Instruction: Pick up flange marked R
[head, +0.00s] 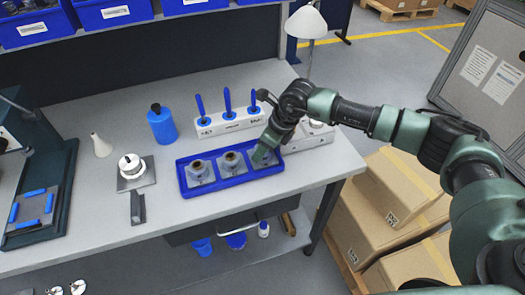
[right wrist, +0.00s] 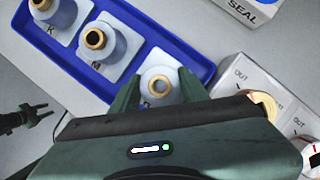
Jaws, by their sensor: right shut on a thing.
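The flange marked R (right wrist: 158,86) has a pale square base and a round hub with an open bore. It sits in the right end of the blue tray (right wrist: 76,62). My right gripper (right wrist: 157,90) is shut on it, a finger on each side of the hub. In the head view my right gripper (head: 264,156) covers most of this flange. The flange marked M (right wrist: 104,46) and the flange marked K (right wrist: 54,14) stand in the same tray, with brass-coloured rings on top. My left gripper (right wrist: 36,115) shows at the left of the right wrist view, fingers apart and empty.
A white block with blue-handled tools (head: 229,121) stands behind the tray. A white box marked OUT (right wrist: 258,80) is close on the right. A blue bottle (head: 162,124) and a metal part on a square plate (head: 135,173) stand left.

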